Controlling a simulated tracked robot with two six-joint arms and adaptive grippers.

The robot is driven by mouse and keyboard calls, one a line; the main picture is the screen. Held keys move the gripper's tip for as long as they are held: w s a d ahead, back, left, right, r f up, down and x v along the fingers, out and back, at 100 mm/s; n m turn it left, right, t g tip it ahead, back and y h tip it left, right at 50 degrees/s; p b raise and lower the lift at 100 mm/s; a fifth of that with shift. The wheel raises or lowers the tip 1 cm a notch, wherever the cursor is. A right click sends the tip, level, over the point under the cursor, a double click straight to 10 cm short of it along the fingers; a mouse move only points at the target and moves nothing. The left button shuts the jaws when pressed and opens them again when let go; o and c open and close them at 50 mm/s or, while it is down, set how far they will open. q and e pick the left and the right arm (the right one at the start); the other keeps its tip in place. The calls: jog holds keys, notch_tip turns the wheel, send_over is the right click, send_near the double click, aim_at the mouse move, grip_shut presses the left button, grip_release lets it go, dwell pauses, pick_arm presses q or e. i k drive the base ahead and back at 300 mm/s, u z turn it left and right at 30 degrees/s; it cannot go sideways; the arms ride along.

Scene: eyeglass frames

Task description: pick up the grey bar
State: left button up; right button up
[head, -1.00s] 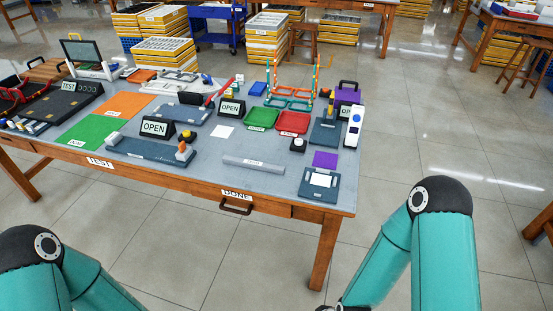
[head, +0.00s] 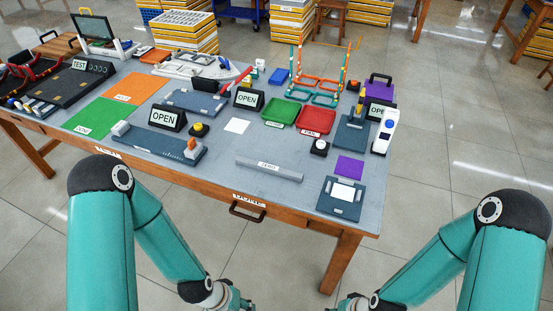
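The grey bar (head: 269,170) lies flat near the front edge of the table in the head view, with a small white label on its front side. It sits left of the purple square and behind the table's drawer handle. My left gripper (head: 238,305) is partly in view at the bottom edge, in front of and below the table edge, apart from the bar. My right gripper (head: 340,306) barely shows at the bottom edge, also apart from the bar. The fingertips of both are cut off, so I cannot tell whether they are open or shut.
Green (head: 280,111) and red (head: 316,120) trays stand behind. The grey tabletop around the bar is clear.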

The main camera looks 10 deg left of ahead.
aim_at(268, 168)
jog(key=u, duration=0.05)
jog(key=i, duration=0.4)
jog(key=u, duration=0.65)
